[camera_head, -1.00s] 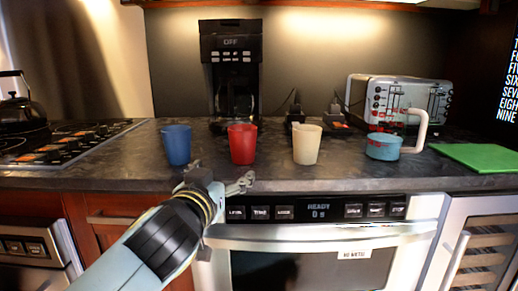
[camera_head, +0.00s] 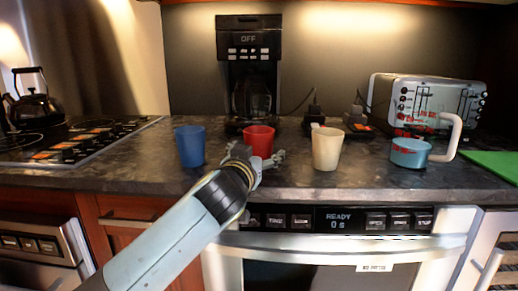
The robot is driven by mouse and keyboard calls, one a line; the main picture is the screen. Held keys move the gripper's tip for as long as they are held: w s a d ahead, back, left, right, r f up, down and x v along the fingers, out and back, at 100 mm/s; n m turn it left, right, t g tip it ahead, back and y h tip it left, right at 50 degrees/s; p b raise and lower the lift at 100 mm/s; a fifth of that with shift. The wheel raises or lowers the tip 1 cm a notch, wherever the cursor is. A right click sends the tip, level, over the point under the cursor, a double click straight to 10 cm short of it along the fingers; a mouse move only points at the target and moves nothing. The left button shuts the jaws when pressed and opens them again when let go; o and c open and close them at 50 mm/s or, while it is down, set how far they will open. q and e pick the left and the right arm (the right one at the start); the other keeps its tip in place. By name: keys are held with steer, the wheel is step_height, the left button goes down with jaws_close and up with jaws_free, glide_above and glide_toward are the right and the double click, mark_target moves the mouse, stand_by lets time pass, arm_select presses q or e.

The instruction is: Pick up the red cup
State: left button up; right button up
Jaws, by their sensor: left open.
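The red cup (camera_head: 259,138) stands upright on the dark countertop, between a blue cup and a cream cup. My left gripper (camera_head: 257,156) is in front of the red cup, with its fingers spread to both sides of the cup's lower part. The gripper hides the bottom of the cup, and I cannot tell whether they touch. The left gripper is open. My right gripper is not in view.
The blue cup (camera_head: 190,146) is close on the left and the cream cup (camera_head: 327,148) on the right. A coffee maker (camera_head: 249,70) stands behind. A blue pot (camera_head: 410,152), a toaster (camera_head: 425,100) and a green board (camera_head: 497,164) are further right. The microwave drawer (camera_head: 340,240) is below the counter edge.

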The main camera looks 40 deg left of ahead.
arm_select(q)
steer(key=shift+x, duration=1.2)
steer(key=c, duration=1.4)
